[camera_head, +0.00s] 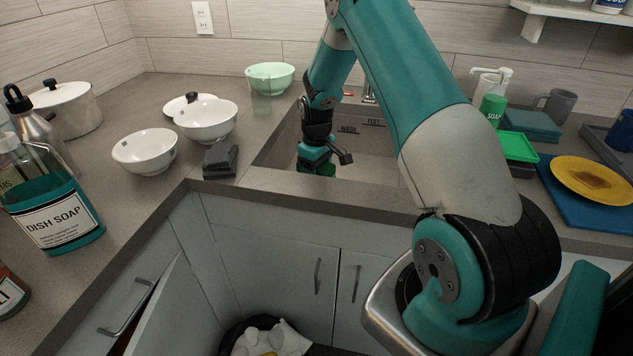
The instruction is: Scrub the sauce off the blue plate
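My gripper (318,160) points down into the left part of the sink (368,166). Its fingers are partly hidden by the sink's front edge, so I cannot tell whether it is open or shut. Something dark green shows at its lower end; I cannot tell whether it is part of the gripper or a held thing. I see no blue plate. A yellow plate (566,168) with a brown sauce stain (592,178) lies on a flat blue mat or board (575,206) on the right counter. The sink floor is mostly hidden.
White bowls (145,150), a dark grey block (220,160), a drinking glass (261,97), a green bowl (270,75) and a dish soap bottle (60,215) stand left. A green soap bottle (492,107) and green container (519,148) stand right. A cabinet door (175,310) hangs open.

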